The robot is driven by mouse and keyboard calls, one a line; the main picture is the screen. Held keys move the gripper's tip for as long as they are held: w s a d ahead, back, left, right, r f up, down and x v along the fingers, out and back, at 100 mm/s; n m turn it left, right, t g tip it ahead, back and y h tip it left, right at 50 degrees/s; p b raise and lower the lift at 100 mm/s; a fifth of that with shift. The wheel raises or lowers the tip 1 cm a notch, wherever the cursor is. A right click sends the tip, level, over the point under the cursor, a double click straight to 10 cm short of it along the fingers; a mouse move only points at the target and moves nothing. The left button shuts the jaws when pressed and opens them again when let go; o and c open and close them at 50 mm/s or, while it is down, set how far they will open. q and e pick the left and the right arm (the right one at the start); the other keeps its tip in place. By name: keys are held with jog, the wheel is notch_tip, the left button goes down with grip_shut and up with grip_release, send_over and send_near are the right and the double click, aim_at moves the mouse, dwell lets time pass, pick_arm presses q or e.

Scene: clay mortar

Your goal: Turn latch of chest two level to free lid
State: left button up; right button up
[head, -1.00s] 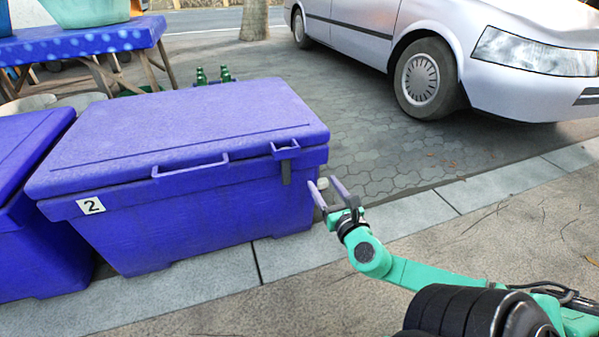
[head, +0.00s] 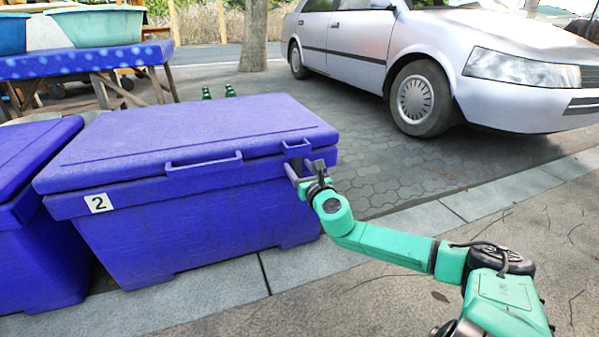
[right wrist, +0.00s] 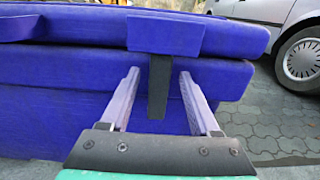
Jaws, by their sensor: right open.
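Chest two (head: 190,222) is a blue box with a white "2" label (head: 99,203) on its front. Its lid (head: 190,132) is down. The latch (right wrist: 158,88) is a dark flat bar hanging upright below a blue lid tab (right wrist: 165,35) in the right wrist view. In the head view my gripper mostly hides the latch. My right gripper (head: 299,170) is open at the chest's front right corner. In the right wrist view its fingers stand one on each side of the latch, with gaps showing. My left gripper is not in view.
Another blue chest (head: 30,250) stands close on the left. A blue handle (head: 204,164) sticks out from the lid's front. A table (head: 85,62) with tubs is behind, and a silver car (head: 440,55) is at the back right. Paving right of the chest is clear.

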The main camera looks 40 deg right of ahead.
jog(key=shift+c, duration=0.3)
grip_shut()
